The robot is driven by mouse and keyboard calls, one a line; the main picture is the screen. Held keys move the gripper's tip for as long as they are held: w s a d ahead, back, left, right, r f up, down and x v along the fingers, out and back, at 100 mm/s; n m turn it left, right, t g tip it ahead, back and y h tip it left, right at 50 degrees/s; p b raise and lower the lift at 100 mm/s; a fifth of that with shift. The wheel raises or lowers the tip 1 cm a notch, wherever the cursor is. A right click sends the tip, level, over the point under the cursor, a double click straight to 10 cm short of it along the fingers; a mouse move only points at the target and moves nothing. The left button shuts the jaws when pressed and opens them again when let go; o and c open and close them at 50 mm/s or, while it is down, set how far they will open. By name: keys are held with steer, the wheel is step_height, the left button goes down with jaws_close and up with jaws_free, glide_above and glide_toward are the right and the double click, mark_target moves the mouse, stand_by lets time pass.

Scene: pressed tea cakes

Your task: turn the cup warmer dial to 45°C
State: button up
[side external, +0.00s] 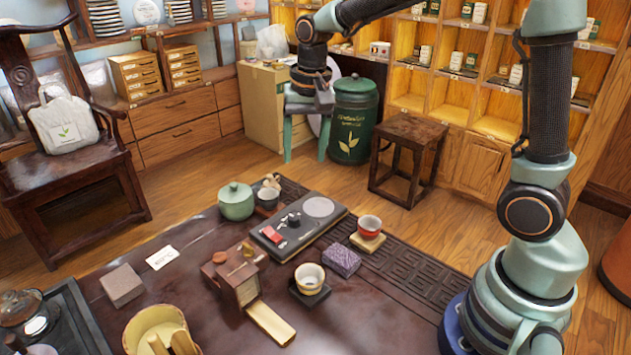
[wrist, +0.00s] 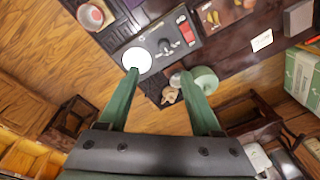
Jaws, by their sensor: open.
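The cup warmer (side external: 268,243) is a flat dark panel on the table, and it also shows in the wrist view (wrist: 199,41). It carries a small black dial (side external: 293,219), a red switch (side external: 274,236) and a pale round plate (side external: 320,206). In the wrist view the dial (wrist: 165,46) lies beyond my fingertips, between the round plate (wrist: 137,60) and the red switch (wrist: 184,28). The markings are too small to read. My gripper (side external: 306,156) hangs open and empty, well above and apart from the warmer; its spread fingers also show in the wrist view (wrist: 159,74).
A wooden holder (side external: 238,277) stands in front.

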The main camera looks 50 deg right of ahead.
mark_target(294, 216)
steer(key=w+f, duration=0.1)
steer(key=f, duration=0.4)
steer(key=w+f+m+g, duration=0.1)
steer(key=f, duration=0.5)
steer(key=w+f+m, duration=0.1)
steer(key=f, duration=0.5)
steer(key=shift+w+a, duration=0.15)
steer(key=shift+a, duration=0.15)
steer(key=shift+c, duration=0.3)
jaws_close()
